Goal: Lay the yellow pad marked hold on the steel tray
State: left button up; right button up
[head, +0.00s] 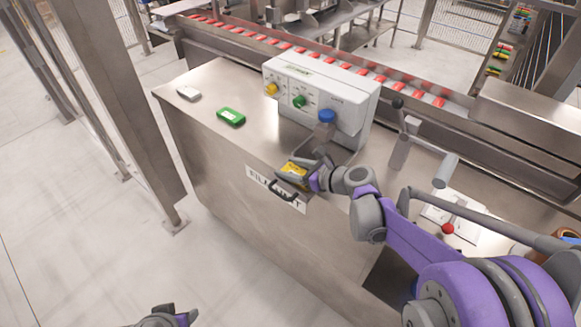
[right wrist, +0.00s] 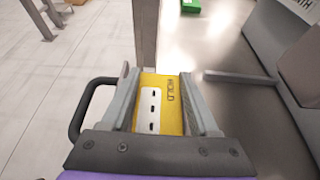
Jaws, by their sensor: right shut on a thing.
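The yellow pad marked HOLD (right wrist: 172,112) is between the two fingers of my right gripper (right wrist: 156,75), which is shut on it. In the head view the yellow pad (head: 294,168) is at the front edge of the steel cabinet's top, below the white control box. I cannot tell whether it touches the steel there. My right gripper (head: 301,174) partly covers it. I cannot pick out a separate steel tray from the bare steel top (head: 215,85). My left gripper (head: 168,318) shows only in part at the bottom edge; its fingers are unclear.
A green pad (head: 231,117) and a white pad (head: 188,93) lie on the top's left part. The white control box (head: 322,88) has yellow, green and blue knobs. A black handle (head: 284,191) juts from the cabinet front. A grey lever (head: 400,140) stands at right.

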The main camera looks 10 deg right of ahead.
jog(key=o, duration=1.4)
jog(key=shift+f, duration=0.1)
jog(key=v, duration=1.1)
jog(key=shift+w, duration=0.1)
